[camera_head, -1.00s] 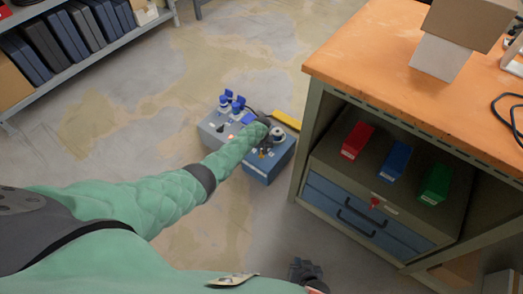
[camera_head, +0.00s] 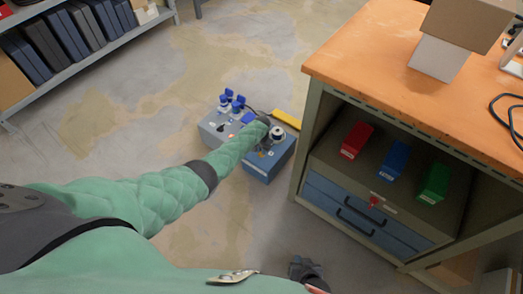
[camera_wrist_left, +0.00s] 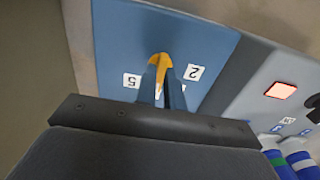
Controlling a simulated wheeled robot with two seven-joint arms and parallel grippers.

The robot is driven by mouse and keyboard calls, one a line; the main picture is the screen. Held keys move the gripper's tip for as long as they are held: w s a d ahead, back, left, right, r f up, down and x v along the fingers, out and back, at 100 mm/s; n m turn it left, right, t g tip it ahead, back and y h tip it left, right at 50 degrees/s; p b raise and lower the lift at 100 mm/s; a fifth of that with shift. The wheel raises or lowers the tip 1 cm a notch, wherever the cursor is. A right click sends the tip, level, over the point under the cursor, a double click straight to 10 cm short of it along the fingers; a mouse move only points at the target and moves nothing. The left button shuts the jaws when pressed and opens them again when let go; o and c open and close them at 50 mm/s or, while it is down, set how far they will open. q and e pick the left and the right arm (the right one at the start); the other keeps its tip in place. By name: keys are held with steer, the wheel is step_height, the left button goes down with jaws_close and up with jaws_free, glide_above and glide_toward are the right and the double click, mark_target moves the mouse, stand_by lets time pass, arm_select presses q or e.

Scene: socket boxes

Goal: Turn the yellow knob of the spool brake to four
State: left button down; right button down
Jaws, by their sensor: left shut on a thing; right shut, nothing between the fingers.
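The blue box face (camera_head: 262,168) with the spool brake is the right part of a low unit on the floor, seen in the head view. My left gripper (camera_wrist_left: 163,88) is shut on the yellow knob (camera_wrist_left: 161,60); only the knob's top edge shows past the fingers in the left wrist view. White number labels 2 (camera_wrist_left: 194,72) and 5 (camera_wrist_left: 131,81) sit on either side of the knob. Another label is mostly hidden behind the fingers. In the head view my arm covers the knob. My right gripper (camera_head: 305,268) is shut and empty at the bottom.
A grey box (camera_head: 212,127) with blue plugs (camera_head: 225,101) adjoins the blue one. A lit red square (camera_wrist_left: 281,91) is on the grey face. A metal spool (camera_head: 278,133) and a yellow bar (camera_head: 287,119) lie close.

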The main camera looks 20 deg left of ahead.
stand_by(0.3)
arm_select(q)
steer(key=c, duration=1.5)
jaws_free()
step_height(320, 180, up, 8)
steer(key=shift+f+p, duration=0.15)
steer(key=shift+p, duration=1.05)
